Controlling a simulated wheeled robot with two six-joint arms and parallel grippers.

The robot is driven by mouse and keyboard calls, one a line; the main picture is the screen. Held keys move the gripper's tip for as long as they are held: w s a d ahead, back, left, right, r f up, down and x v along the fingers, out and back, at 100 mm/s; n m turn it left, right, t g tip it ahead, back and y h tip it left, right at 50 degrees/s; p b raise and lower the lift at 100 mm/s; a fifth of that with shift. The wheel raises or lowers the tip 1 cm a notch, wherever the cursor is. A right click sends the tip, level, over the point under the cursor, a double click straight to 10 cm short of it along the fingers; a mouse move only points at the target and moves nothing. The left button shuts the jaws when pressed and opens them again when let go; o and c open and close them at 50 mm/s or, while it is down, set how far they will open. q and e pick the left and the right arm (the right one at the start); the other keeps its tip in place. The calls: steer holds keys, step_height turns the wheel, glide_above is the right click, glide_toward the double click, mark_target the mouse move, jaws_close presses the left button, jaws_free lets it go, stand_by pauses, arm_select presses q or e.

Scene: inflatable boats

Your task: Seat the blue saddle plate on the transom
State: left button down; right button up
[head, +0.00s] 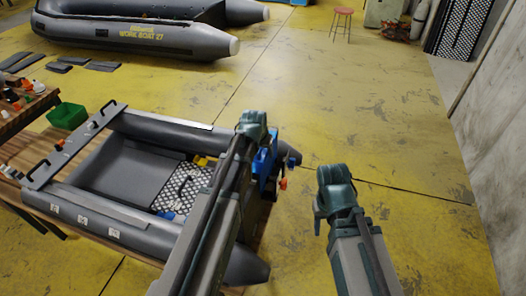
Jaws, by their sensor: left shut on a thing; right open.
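The grey inflatable boat (140,165) lies on a wooden bench at the left, with its stern end towards the middle. The blue saddle plate (264,162) is upright at the stern, by the transom, which is mostly hidden behind my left arm. My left gripper (268,138) is shut on the plate from above; the fingertips are largely hidden. I cannot tell whether the plate touches the transom or is fully down on it. My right gripper (318,222) is open and empty, to the right of the stern, apart from the boat.
An orange part (283,184) is beside the plate. A checkered black-and-white floor panel (186,187) lies inside the boat. A green bin (67,116) stands at the left. A larger boat (130,35) and a red stool (341,20) are far back. Yellow floor is clear at the right.

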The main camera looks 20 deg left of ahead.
arm_select(q)
steer(key=shift+f+b, duration=1)
steer(key=shift+f, duration=0.05)
steer(key=shift+c, duration=0.6)
jaws_free()
steer(key=shift+r, duration=0.15)
steer(key=p+v, duration=1.3)
steer(key=shift+s+r, duration=0.2)
steer(key=shift+r, duration=0.05)
steer(key=shift+f, duration=0.1)
